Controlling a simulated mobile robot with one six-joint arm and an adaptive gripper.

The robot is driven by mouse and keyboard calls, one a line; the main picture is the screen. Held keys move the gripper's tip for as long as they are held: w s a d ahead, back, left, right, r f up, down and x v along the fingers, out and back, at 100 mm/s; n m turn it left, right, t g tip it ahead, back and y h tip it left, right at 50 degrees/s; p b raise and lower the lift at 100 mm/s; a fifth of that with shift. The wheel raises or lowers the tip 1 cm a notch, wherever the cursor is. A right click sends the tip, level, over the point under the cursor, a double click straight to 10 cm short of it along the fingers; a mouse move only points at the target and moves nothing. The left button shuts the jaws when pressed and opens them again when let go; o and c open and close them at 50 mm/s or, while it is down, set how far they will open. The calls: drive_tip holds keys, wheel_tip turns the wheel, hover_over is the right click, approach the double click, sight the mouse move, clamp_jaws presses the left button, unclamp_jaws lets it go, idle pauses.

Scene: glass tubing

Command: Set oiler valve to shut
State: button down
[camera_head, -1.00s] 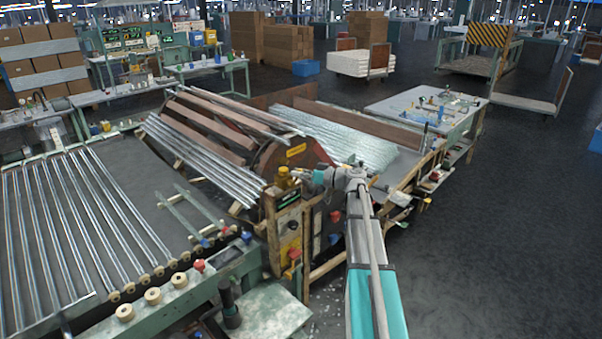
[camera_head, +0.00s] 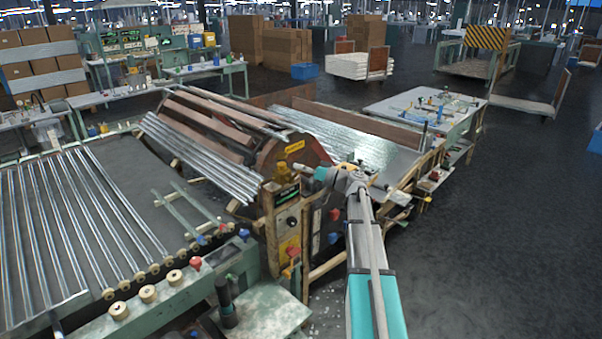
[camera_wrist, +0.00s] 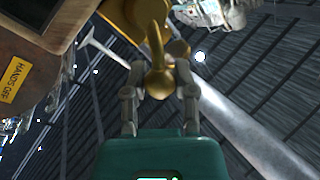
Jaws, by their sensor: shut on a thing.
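The oiler valve is a brass fitting whose curved lever (camera_wrist: 155,45) ends in a round knob (camera_wrist: 159,83) in the wrist view. My gripper (camera_wrist: 158,94) has its two fingers on either side of the knob and is shut on it. In the head view the yellow-brass oiler (camera_head: 283,173) sits on top of the machine's end post, and my gripper (camera_head: 303,169) reaches it from the right. The contact is too small to make out there. I cannot tell the valve's exact setting.
A control panel (camera_head: 289,222) with knobs is below the oiler. The drum machine (camera_head: 215,140) carries glass tubes, and a roller bed (camera_head: 75,230) of tubes lies left. A yellow "HANDS OFF" label (camera_wrist: 14,80) is close by in the wrist view. Open floor (camera_head: 510,220) lies right.

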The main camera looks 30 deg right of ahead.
drive_tip(key=f+m+t+h+b, duration=0.1)
drive_tip(key=m+t+b, duration=0.1)
drive_tip(key=m, duration=0.2)
drive_tip(key=d+f+m+t+h+b, duration=0.1)
drive_tip(key=m+t+b, duration=0.1)
drive_tip(key=m, duration=0.3)
drive_tip(key=f+m+t+b, duration=0.2)
drive_tip(key=m+b, duration=0.2)
drive_tip(key=shift+w+d+m+t+h, duration=0.25)
drive_tip(key=shift+w+m+t+h, duration=0.05)
drive_tip(key=shift+m+h, duration=0.1)
drive_tip(key=shift+c, duration=2)
unclamp_jaws()
drive_tip(key=shift+s, duration=0.15)
